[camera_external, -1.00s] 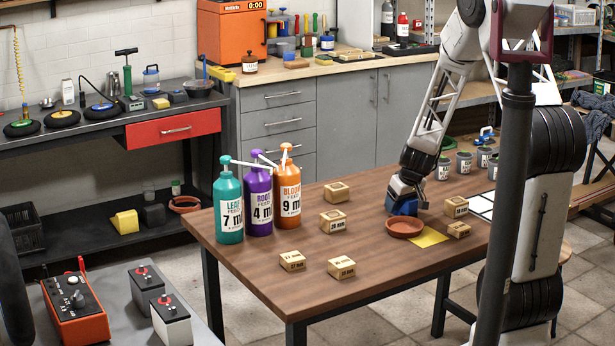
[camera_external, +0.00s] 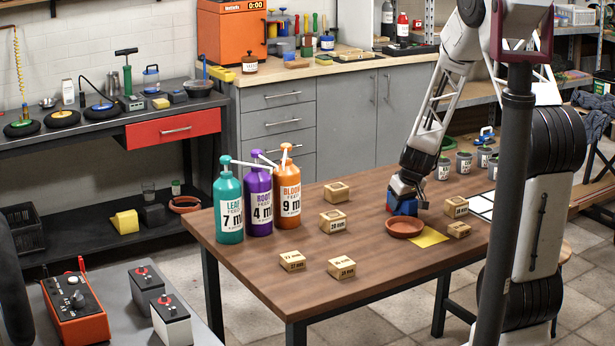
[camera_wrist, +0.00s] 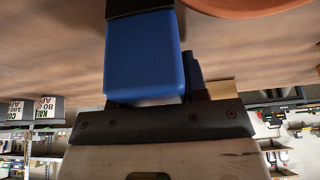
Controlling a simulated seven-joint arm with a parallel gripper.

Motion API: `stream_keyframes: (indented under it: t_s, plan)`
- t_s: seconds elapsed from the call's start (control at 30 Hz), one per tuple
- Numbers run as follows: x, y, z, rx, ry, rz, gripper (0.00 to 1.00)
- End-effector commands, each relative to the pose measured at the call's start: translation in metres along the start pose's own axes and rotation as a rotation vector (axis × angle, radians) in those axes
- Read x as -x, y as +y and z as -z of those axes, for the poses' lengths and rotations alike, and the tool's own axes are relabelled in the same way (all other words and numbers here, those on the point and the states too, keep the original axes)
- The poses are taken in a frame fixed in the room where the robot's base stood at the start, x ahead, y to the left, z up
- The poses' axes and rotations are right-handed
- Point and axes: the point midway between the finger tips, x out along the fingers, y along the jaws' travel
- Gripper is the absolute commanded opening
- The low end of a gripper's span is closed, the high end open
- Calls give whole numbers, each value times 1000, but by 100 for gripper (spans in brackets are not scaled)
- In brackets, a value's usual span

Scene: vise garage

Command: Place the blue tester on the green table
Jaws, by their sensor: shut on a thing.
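The blue tester (camera_external: 403,207) is in my gripper (camera_external: 408,194), low over the brown wooden table (camera_external: 270,272), just behind a terracotta saucer. I cannot tell whether it touches the tabletop. In the wrist view the blue tester (camera_wrist: 146,60) fills the upper middle, with a black part at its far end. My gripper is shut on it, and its fingers are mostly hidden. I cannot make out a green table in either view.
The terracotta saucer (camera_external: 404,228) and a yellow sheet (camera_external: 428,237) lie close by. Several wooden blocks (camera_external: 333,221) sit around the brown table. Three pump bottles (camera_external: 258,203) stand at its left. A grey table (camera_external: 124,310) with an orange device (camera_external: 75,308) is at lower left.

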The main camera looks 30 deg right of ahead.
Motion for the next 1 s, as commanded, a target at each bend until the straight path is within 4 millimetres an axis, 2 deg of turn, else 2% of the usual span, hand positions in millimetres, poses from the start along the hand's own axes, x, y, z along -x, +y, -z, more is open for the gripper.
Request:
stream_keyframes:
  t_s: [0.27,0.5,1.0]
  plan:
    - [10,0,5,0,2,0,8]
    - [36,0,15,1,3,1,8]
    - [62,-19,-42,0,1,2,8]
